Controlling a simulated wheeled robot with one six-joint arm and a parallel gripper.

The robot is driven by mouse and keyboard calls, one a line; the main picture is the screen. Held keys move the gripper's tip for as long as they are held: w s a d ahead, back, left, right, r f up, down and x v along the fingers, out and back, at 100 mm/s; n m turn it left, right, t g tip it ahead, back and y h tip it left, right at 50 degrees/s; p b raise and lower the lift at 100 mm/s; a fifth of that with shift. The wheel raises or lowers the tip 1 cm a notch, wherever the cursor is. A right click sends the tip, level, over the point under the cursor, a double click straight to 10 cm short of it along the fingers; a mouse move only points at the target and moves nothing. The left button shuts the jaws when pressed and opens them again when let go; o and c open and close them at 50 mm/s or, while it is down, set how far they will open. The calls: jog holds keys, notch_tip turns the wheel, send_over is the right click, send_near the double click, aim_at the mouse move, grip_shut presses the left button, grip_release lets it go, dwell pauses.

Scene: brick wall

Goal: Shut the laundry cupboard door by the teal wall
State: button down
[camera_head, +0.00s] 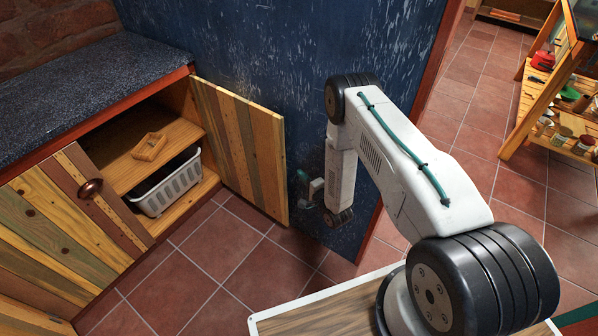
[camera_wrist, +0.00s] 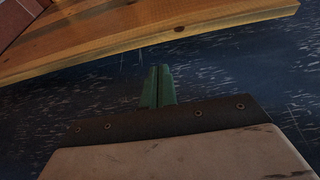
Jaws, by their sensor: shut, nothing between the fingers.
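The laundry cupboard door (camera_head: 239,142), made of vertical wooden planks, stands wide open in the head view, swung out beside the dark blue wall (camera_head: 245,40). Its free edge faces the room. My gripper (camera_head: 302,188) is just right of that free edge, low and close to the wall. In the wrist view its green fingers (camera_wrist: 157,86) are shut together with nothing between them. The door's wooden edge (camera_wrist: 150,40) crosses above the fingertips there. A small gap shows between them in the picture; I cannot tell the true distance.
Inside the cupboard are a white basket (camera_head: 168,184) and a small wooden tray (camera_head: 149,147) on a shelf. A closed plank door (camera_head: 70,215) is to the left. Tiled floor (camera_head: 215,250) is clear before the opening. A wooden shelf unit (camera_head: 535,105) stands far right.

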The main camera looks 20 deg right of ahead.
jog(key=x, duration=0.8)
jog(key=shift+w, duration=0.25)
